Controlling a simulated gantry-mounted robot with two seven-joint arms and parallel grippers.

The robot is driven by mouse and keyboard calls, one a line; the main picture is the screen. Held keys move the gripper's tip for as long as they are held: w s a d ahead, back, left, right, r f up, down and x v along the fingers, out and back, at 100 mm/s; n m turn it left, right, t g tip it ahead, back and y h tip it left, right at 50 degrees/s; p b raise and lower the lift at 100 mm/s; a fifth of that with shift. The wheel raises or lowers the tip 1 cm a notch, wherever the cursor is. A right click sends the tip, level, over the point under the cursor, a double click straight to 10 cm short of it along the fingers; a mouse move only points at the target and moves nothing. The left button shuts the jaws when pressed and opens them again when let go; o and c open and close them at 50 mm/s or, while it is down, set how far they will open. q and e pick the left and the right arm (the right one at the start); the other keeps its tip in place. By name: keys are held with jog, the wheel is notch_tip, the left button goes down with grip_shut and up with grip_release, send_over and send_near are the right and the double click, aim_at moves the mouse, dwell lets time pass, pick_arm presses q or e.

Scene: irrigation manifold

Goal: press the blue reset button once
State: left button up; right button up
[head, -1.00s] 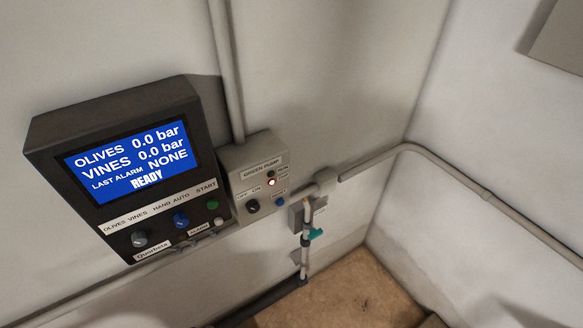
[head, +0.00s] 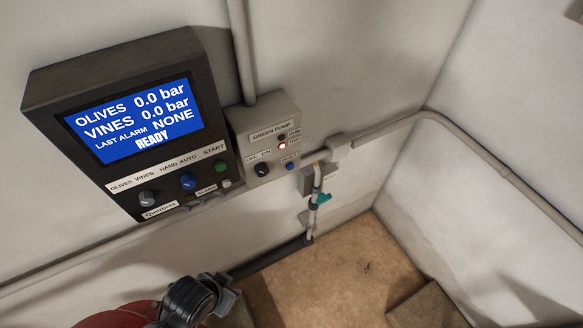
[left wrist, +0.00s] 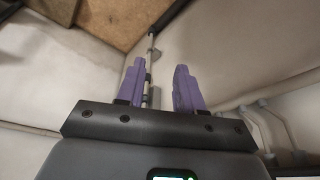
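The small blue button (head: 290,166) sits at the lower right of the grey green-pump box (head: 250,122) in the head view. A small label above it is too blurred to read surely. No gripper shows in the head view, and I cannot make out the blue button in the left wrist view.
Left of the box, a dark control cabinet (head: 38,97) reads READY and carries a blue hand/auto knob (head: 188,182) and green start button (head: 221,166). A teal-handled valve (head: 322,198) hangs below right. A red body with a black fitting (head: 190,300) stands at the bottom.

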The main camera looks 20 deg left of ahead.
pick_arm(q)
jog(key=shift+a, duration=0.15)
grip_shut()
dwell(0.5)
dwell(0.8)
